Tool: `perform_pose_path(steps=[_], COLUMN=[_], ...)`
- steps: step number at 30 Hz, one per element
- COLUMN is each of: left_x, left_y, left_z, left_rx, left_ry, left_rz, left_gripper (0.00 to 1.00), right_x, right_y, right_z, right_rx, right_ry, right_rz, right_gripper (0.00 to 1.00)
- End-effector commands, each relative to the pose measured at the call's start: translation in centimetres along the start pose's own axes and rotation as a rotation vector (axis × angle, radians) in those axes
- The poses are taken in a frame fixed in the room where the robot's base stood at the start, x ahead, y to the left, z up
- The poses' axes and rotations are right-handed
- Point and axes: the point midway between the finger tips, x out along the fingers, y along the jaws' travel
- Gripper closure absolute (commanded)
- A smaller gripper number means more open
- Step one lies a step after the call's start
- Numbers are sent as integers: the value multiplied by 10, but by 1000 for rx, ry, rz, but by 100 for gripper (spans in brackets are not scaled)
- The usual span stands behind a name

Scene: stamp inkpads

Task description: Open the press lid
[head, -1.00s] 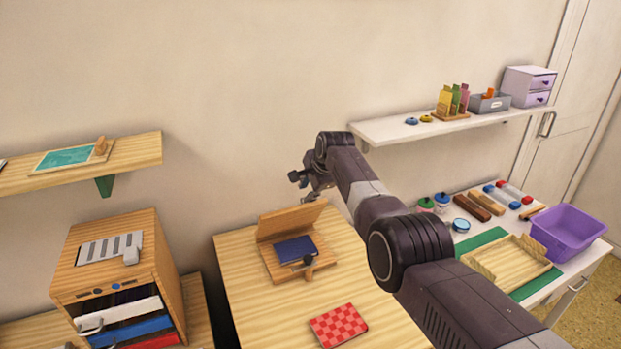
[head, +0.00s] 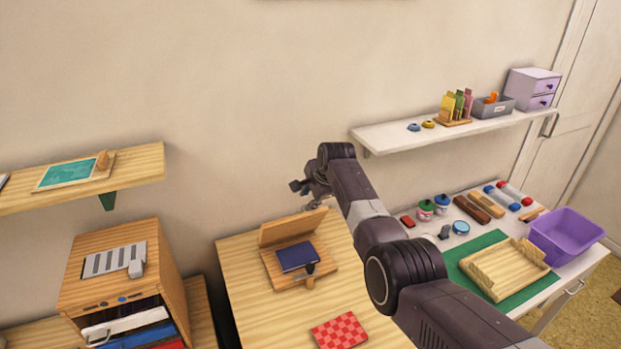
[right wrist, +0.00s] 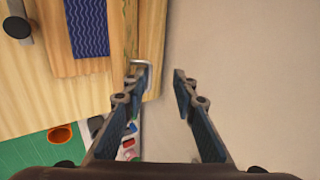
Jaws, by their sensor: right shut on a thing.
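The wooden press (head: 328,262) stands on the wooden table. Its lid (head: 285,230) is raised and leans up at the back, well open above the base. A dark blue pad (head: 297,256) lies on the base; it also shows in the right wrist view (right wrist: 88,28). My left gripper is not in view.
A red checkered block (head: 339,331) lies in front of the press. A wooden cabinet (head: 115,260) stands left. The white table at right holds a green mat (head: 470,250), a wooden tray (head: 505,268) and a purple bin (head: 567,237). A wall is close behind.

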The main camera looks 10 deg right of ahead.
Motion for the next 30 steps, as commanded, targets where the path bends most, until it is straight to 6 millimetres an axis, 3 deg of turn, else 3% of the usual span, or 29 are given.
perform_pose_path(steps=[1, 10, 19, 30], left_x=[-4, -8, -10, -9], left_y=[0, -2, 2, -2], left_z=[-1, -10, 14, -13], left_rx=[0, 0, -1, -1], left_ry=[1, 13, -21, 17], left_rz=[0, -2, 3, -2], left_gripper=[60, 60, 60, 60], right_x=[-22, -40, -56, -57], right_y=[-30, -31, -31, -30], right_z=[0, -1, -2, -2], right_rx=[0, -1, -1, -1], right_ry=[2, 4, 7, 7], right_rz=[-57, -49, -41, -37], right_gripper=[87, 87, 87, 87])
